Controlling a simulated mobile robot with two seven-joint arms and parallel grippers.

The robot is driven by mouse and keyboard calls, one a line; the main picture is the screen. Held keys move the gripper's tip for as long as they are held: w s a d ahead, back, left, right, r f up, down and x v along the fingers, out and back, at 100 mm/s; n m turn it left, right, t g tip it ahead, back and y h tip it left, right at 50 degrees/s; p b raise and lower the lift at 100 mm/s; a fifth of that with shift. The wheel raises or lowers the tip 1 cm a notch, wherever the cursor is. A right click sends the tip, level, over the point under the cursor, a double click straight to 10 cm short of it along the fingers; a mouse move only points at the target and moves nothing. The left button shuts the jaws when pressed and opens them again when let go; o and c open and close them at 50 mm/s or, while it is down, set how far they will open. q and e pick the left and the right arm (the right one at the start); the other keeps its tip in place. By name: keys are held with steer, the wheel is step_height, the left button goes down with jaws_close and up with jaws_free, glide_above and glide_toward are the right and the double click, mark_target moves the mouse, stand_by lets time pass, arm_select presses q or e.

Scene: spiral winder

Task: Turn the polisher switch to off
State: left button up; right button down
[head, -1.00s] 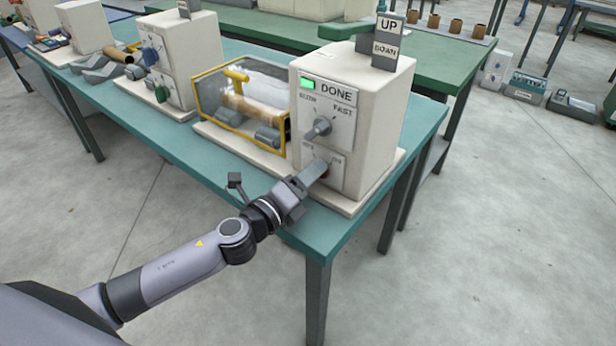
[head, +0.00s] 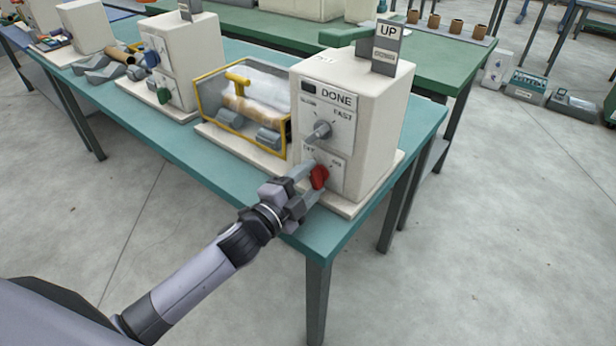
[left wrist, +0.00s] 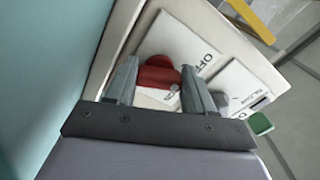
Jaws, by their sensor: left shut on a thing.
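The red switch knob (head: 320,177) sits low on the front of the cream control box (head: 380,130), on a plate with an OFF label (left wrist: 205,62) and an ON label. My left gripper (head: 307,185) is at the knob and shut on it. The left wrist view shows the red knob (left wrist: 158,76) between the two fingers (left wrist: 157,88). The fingers partly hide the knob and its plate, so I cannot tell exactly which label it points to. The lamp (head: 309,87) beside DONE is dark. My right gripper is not in view.
A grey SLOW/FAST knob (head: 318,132) sits just above the red one. A clear cover with a yellow frame (head: 245,148) stands left of the box. A second control box (head: 190,65) is farther left on the teal table (head: 165,145).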

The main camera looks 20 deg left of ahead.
arm_select(q)
steer(key=shift+n+p, duration=0.55)
steer(key=shift+n, duration=1.05)
steer(key=o, duration=1)
steer(key=shift+o, duration=0.2)
steer(key=shift+f, duration=0.1)
steer(key=shift+v, duration=3.5)
